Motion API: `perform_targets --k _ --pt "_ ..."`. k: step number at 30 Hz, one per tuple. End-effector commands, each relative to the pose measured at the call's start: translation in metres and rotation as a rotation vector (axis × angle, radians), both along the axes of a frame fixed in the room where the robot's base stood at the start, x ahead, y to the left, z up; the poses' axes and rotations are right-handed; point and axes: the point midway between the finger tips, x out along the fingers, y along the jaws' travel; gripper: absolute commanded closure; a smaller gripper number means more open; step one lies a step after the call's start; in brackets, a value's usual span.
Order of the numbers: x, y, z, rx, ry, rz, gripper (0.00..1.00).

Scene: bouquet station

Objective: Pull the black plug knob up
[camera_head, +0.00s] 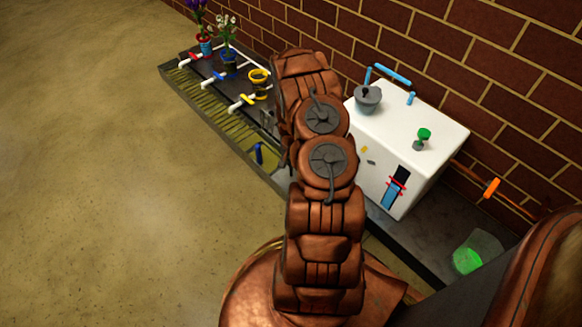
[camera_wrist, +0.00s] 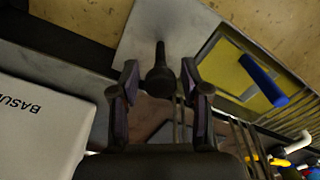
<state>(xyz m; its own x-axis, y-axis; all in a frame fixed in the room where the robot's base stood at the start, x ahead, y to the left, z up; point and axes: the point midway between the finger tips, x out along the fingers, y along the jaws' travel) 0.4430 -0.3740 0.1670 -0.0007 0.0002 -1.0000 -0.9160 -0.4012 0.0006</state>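The black plug knob (camera_wrist: 160,78) stands up from a grey plate in the wrist view, with a round end and a thin dark stem. My gripper (camera_wrist: 160,72) is open, with one finger on each side of the knob. A gap shows between the knob and each finger, so they look apart from it. I cannot tell how the fingertips compare with the knob in height. In the head view my own arm hides the gripper and the knob.
A white box (camera_head: 385,150) stands beside the knob; it also shows in the wrist view (camera_wrist: 40,125). A blue lever (camera_wrist: 262,80) sits on a yellow panel (camera_wrist: 228,68). Several small pots, including a yellow one (camera_head: 259,78), stand farther back. A green-filled container (camera_head: 467,261) is at right.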

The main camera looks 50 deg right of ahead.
Motion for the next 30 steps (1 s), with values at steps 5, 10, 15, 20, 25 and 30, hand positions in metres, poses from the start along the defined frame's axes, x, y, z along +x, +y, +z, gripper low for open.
perform_targets --k 5,10,15,20,25,30 --pt "0.0 0.0 0.0 0.0 0.0 0.0 0.42" --pt "0.0 0.0 0.0 0.0 0.0 0.0 0.42" --pt "0.0 0.0 0.009 -0.001 0.0 0.0 0.42" --pt "0.001 -0.001 0.028 -0.001 -0.002 -0.001 0.42" --pt "0.002 -0.001 0.049 -0.004 -0.004 0.0 0.42" --pt "0.001 0.0 0.069 -0.001 -0.002 0.0 0.42"
